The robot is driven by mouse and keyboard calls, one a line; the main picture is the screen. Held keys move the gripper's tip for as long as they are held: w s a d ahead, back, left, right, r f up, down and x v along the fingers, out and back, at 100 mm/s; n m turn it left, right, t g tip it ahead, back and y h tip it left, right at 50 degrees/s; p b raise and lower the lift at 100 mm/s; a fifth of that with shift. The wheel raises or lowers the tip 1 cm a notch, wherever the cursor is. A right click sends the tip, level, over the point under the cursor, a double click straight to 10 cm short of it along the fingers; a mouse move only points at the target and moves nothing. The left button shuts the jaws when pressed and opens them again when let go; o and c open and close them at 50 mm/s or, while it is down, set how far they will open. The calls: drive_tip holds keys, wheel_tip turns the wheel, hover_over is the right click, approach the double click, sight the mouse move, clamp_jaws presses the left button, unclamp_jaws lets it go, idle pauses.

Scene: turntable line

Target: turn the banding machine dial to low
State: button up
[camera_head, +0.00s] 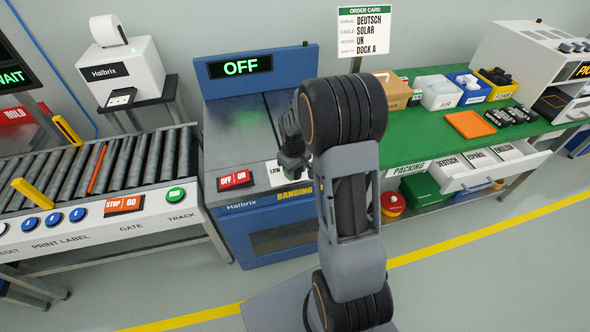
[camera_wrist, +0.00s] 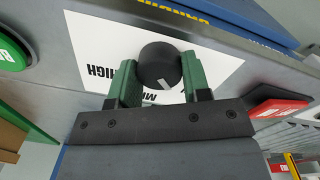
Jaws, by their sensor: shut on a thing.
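The banding machine (camera_head: 222,111) is blue with a grey top, and its screen (camera_head: 240,66) reads OFF. The dial (camera_wrist: 157,63) is a round black knob with a pale pointer mark, on a white label plate (camera_wrist: 95,45). HIGH is printed left of the knob in the wrist view. A partly hidden word starting "MI" lies below it, and the mark points down toward that side. LOW shows on the plate in the head view (camera_head: 272,172). My gripper (camera_wrist: 155,75) is shut on the dial, one green finger on each side. In the head view my gripper and arm hide the dial.
A red OFF/ON switch (camera_head: 235,180) sits left of the label plate. A green button (camera_wrist: 12,50) shows left in the wrist view. A roller conveyor (camera_head: 110,165) stands left and a green packing table (camera_head: 440,122) with bins stands right.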

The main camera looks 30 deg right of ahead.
drive_tip(key=shift+w+r, duration=0.1)
idle(0.3)
drive_tip(key=o, duration=0.9)
drive_tip(key=r, duration=0.7)
drive_tip(key=r+p, duration=0.1)
drive_tip(key=r, duration=0.5)
drive_tip(key=shift+a+r, duration=0.2)
drive_tip(key=shift+r, duration=0.15)
